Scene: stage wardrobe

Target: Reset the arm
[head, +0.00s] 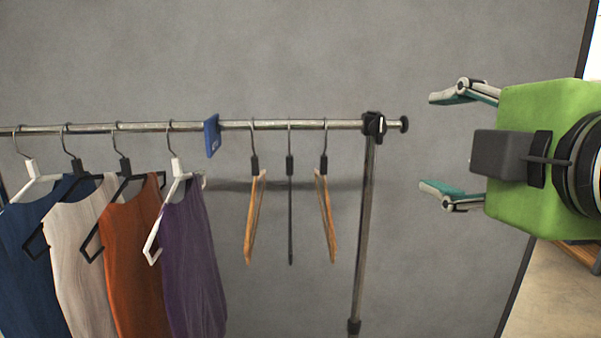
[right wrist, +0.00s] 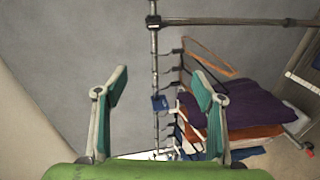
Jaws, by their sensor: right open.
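My right gripper (head: 445,145) is at the right of the head view. Its two fingers with teal pads are spread apart, with nothing between them. It is to the right of the clothes rack's end post (head: 364,230), apart from it. In the right wrist view the open fingers (right wrist: 161,95) frame part of the rack rail (right wrist: 154,60). My left gripper is in neither view.
The rack rail (head: 90,128) holds blue, white, orange and purple garments (head: 195,265) on hangers. A blue tag (head: 212,136) separates them from empty hangers (head: 327,215). A grey wall stands behind. The space between rack post and right gripper is clear.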

